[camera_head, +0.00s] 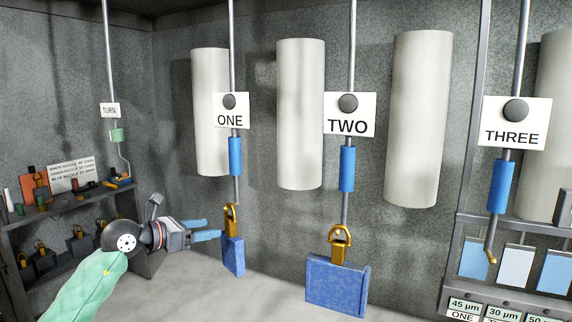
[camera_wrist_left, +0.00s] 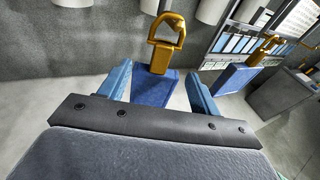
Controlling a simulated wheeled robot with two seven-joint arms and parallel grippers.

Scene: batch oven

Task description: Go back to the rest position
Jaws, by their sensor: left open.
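My left gripper (camera_head: 212,229) is open, with two blue fingers pointing right toward a blue block (camera_head: 233,256) with a gold shackle. The block hangs on the rod labelled ONE (camera_head: 230,119). In the head view the fingertips end just left of the block. In the left wrist view the block (camera_wrist_left: 153,88) shows between and beyond the spread fingers, its shackle (camera_wrist_left: 166,42) above; I cannot tell whether they touch. A larger blue block (camera_head: 335,283) hangs on the rod labelled TWO (camera_head: 348,127). My right gripper is not in view.
The hook on the rod labelled THREE (camera_head: 514,138) is empty. A dark shelf (camera_head: 62,205) with small tools and black blocks stands at left, below the TURN sign (camera_head: 110,110). A rack of coloured panels (camera_head: 450,260) stands at right. Pale cylinders (camera_head: 300,115) line the back wall.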

